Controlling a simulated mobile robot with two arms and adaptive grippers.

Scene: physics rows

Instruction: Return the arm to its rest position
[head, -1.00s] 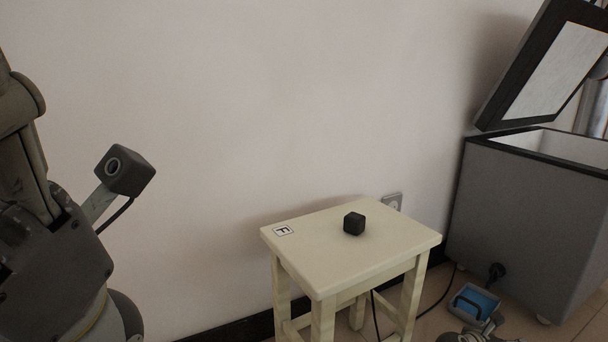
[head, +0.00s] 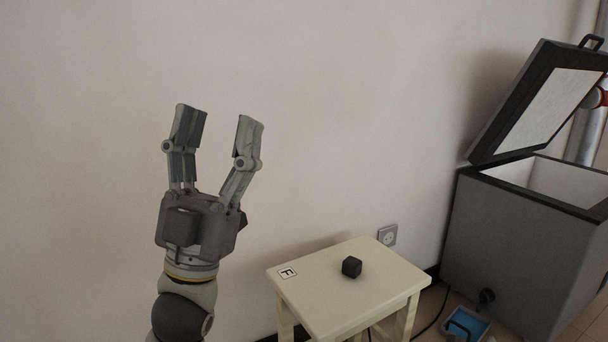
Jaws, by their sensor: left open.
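My left gripper (head: 213,118) is raised at the left of the head view, fingers pointing up and spread apart, with nothing between them. It is in front of the bare wall, up and to the left of a small cream stool. My left arm comes up from the bottom edge below it. My right gripper is not in view.
A cream stool (head: 318,292) with an "F" label carries a small dark cube (head: 351,267). A grey chest (head: 517,243) with its lid (head: 541,101) open stands at the right. A blue-topped item (head: 467,324) lies on the floor. A socket (head: 387,235) is on the wall.

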